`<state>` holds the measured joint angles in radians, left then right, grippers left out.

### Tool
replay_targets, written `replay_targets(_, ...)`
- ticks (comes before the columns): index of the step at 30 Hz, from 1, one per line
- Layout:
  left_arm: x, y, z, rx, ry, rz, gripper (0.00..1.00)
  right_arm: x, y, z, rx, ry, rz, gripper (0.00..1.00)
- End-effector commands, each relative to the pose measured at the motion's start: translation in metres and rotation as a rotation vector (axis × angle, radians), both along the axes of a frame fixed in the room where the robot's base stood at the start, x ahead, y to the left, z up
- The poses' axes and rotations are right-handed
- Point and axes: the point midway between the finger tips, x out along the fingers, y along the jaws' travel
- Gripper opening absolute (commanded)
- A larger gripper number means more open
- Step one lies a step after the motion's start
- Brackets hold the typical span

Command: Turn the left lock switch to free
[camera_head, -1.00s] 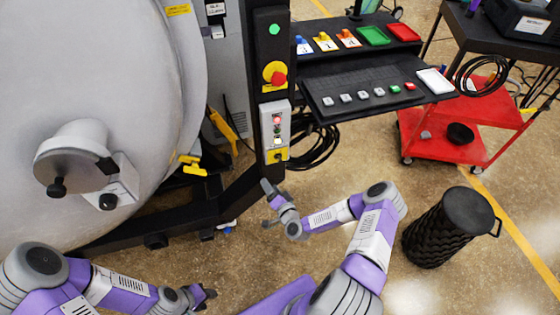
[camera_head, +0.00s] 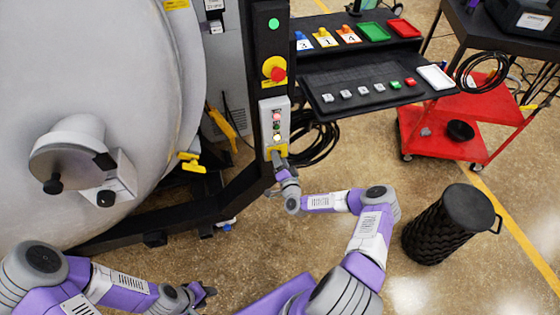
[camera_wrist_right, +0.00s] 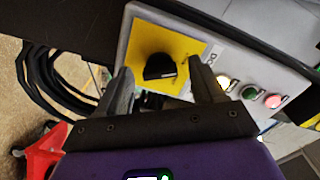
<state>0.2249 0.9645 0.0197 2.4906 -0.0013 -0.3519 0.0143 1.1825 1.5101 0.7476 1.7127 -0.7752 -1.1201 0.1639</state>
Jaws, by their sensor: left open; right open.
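The lock switch is a black knob (camera_wrist_right: 160,66) on a yellow plate (camera_wrist_right: 181,46) at the end of a grey control box. In the head view the yellow plate (camera_head: 275,151) sits at the bottom of the box (camera_head: 275,118), on the black post. My right gripper (camera_head: 279,158) is at the plate and partly covers it. In the right wrist view its two fingers (camera_wrist_right: 164,82) are open, one on each side of the knob, which lies between and just beyond them. Contact cannot be told. My left gripper (camera_head: 206,294) is open and empty over the floor at the lower left.
The large grey furnace door (camera_head: 85,110) with its handle fills the left. A red and yellow emergency stop (camera_head: 275,69) is above the box. A black bin (camera_head: 445,222) stands on the floor at the right.

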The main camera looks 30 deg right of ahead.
Motion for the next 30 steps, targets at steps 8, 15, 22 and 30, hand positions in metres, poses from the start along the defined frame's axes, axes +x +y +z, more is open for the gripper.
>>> replay_targets(8, 0.0, 0.0, 0.0, 0.0, 0.0, 0.0, 0.43, 0.0, 0.0, 0.0, -0.001, 0.0, 0.0, 0.42)
replay_targets(15, 0.0, 0.0, 0.0, 0.0, 0.0, 0.0, 0.43, 0.0, 0.0, 0.0, -0.001, 0.0, 0.0, 0.12)
replay_targets(22, 0.0, 0.0, -0.004, 0.0, 0.0, 0.0, 0.43, -0.001, 0.0, -0.001, 0.027, -0.007, 0.0, 0.12)
replay_targets(30, 0.0, 0.0, -0.019, 0.0, 0.0, 0.0, 0.43, -0.001, 0.0, -0.003, 0.17, -0.042, 0.001, 0.12)
